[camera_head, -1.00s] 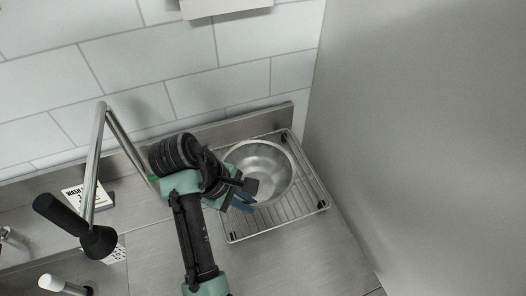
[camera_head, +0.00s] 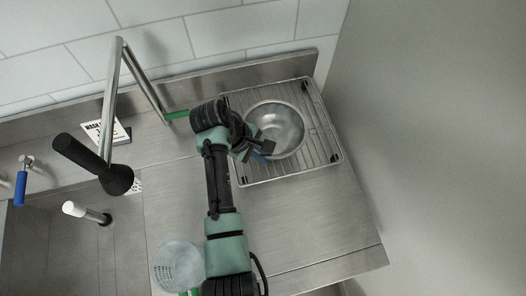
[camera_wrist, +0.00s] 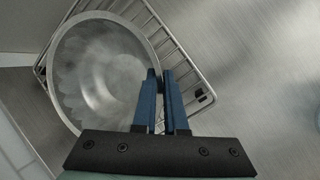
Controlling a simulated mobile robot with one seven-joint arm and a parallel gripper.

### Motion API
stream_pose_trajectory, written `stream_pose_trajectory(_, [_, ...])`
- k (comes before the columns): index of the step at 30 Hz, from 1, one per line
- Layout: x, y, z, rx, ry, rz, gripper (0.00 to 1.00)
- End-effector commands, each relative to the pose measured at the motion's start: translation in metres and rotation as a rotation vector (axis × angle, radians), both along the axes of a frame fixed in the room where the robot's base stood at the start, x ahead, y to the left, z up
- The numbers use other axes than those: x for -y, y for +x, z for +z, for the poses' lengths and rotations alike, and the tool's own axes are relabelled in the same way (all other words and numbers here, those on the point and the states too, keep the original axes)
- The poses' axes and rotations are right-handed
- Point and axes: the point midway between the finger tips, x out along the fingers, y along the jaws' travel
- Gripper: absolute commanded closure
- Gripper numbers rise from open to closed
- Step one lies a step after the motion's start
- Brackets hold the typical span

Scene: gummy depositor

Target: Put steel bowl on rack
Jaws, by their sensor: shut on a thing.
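The steel bowl (camera_head: 277,128) is round and shiny. It is upright and lies over the wire rack (camera_head: 328,153) in the head view. In the wrist view the bowl (camera_wrist: 88,62) fills the left side, with the rack (camera_wrist: 181,51) under and beside it. My gripper (camera_head: 265,150) is at the bowl's near-left rim. Its blue fingers (camera_wrist: 163,92) are shut on the rim in the wrist view. Whether the bowl's base touches the rack wires is hidden.
The rack stands on a steel counter (camera_head: 290,225) in the corner, by a backsplash and a grey wall (camera_head: 440,130). A faucet (camera_head: 112,100) and a small sign (camera_head: 107,132) are at left. A translucent perforated container (camera_head: 178,264) is at the bottom. The counter's front right is clear.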

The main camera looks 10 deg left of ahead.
Motion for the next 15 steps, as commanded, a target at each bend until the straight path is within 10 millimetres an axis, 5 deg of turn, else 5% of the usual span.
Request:
stream_pose_trajectory(10, [0.0000, 0.0004, -0.0036, 0.003, 0.000, -0.001, 1.00])
stream_pose_trajectory(11, [-0.0001, 0.0002, -0.0031, 0.002, 0.001, 0.000, 0.85])
stream_pose_trajectory(15, [0.0000, 0.0002, -0.0028, 0.001, 0.000, -0.001, 0.60])
